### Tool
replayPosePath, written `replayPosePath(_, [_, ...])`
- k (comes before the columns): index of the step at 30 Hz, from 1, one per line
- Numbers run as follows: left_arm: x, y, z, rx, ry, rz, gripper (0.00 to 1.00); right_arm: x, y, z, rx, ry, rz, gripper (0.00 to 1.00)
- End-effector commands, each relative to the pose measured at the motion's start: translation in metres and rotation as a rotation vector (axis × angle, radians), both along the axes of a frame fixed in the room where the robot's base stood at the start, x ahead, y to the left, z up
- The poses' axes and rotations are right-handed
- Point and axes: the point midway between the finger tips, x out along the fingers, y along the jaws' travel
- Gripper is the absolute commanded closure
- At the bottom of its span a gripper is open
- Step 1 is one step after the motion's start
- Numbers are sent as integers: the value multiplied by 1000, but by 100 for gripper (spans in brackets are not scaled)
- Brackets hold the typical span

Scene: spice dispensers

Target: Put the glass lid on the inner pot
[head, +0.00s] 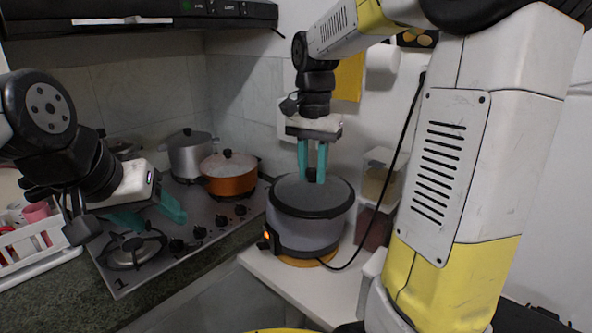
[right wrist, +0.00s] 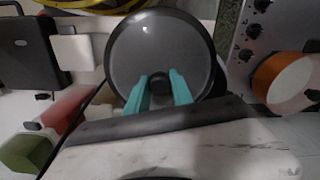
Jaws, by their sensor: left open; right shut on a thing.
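The glass lid (head: 335,192), grey and see-through with a dark knob, is at the top of the rice cooker (head: 306,232), level or nearly so. The inner pot is hidden beneath it, and I cannot tell whether the lid is fully seated. My right gripper (head: 312,177) points down over the lid, with its teal fingers shut on the knob. In the right wrist view the fingers (right wrist: 159,92) are on both sides of the dark knob (right wrist: 160,78), near the middle of the round lid (right wrist: 160,40). My left gripper (head: 155,213) is open and empty over the stove's near side.
An orange pot (head: 229,181) and a silver pot (head: 187,155) stand on the stove (head: 205,209). A white rack (head: 38,240) with cups is at the left. Stacked clear containers (head: 376,205) stand right of the cooker. A black cord (head: 385,180) hangs beside it.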

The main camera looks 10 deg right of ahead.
Motion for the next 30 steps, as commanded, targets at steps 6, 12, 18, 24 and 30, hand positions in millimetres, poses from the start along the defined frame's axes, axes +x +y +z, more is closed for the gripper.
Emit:
replayPosePath(6, [0, 0, 0, 0, 0, 0, 42, 59, -6, -7, 0, 0, -1, 100])
replayPosePath(12, [0, 0, 0, 0, 0, 0, 42, 90, -9, -9, -1, -1, -1, 100])
replayPosePath(18, [0, 0, 0, 0, 1, 0, 42, 103, -10, -10, -1, -1, 0, 100])
replayPosePath(24, [0, 0, 0, 0, 0, 0, 42, 102, -11, -40, -1, 2, 0, 100])
replayPosePath(30, [0, 0, 0, 0, 0, 0, 42, 102, -10, -46, 0, -1, 1, 100])
